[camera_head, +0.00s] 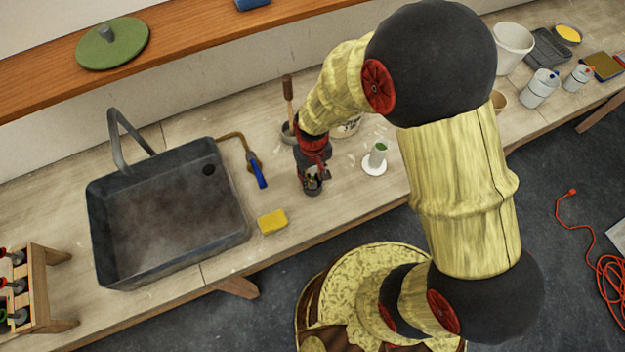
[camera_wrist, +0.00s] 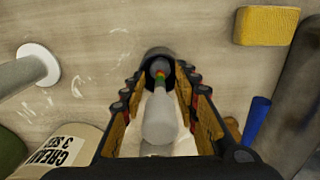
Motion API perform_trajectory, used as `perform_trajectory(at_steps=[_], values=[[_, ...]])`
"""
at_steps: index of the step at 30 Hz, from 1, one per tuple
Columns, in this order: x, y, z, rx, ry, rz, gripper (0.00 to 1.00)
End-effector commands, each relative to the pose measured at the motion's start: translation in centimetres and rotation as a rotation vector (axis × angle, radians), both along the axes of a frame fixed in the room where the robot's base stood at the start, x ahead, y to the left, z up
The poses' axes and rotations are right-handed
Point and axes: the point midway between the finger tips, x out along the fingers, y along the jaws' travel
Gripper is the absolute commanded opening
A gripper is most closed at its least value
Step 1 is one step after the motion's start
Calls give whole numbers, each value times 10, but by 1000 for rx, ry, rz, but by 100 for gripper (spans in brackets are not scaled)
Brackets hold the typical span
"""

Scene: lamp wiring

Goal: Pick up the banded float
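The banded float (camera_wrist: 160,118) shows in the wrist view as a pale grey, bottle-like body with a narrow neck and green and orange-red bands near its far end. Its far end is in or over a dark round cup (camera_wrist: 158,54). My gripper (camera_wrist: 161,82) is open, with one finger on each side of the float and small gaps visible beside it. In the head view my gripper (camera_head: 312,178) points down over the dark cup (camera_head: 312,189) on the bench. The float is mostly hidden there by the fingers.
A yellow sponge (camera_head: 272,221) and a blue-handled tool (camera_head: 259,172) lie left of my gripper, before the sink (camera_head: 165,215). A white-based stand (camera_head: 375,163) is close on the right. A pot with a wooden-handled tool (camera_head: 287,100) stands behind.

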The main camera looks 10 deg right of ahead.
Motion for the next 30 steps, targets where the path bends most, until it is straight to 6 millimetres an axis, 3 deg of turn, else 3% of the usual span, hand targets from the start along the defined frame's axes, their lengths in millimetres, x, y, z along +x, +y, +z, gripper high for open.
perform_trajectory(at_steps=[5,21,30], values=[[0,0,0,0,-1,0,31],[0,0,1,0,0,0,0],[0,0,1,0,-1,0,0]])
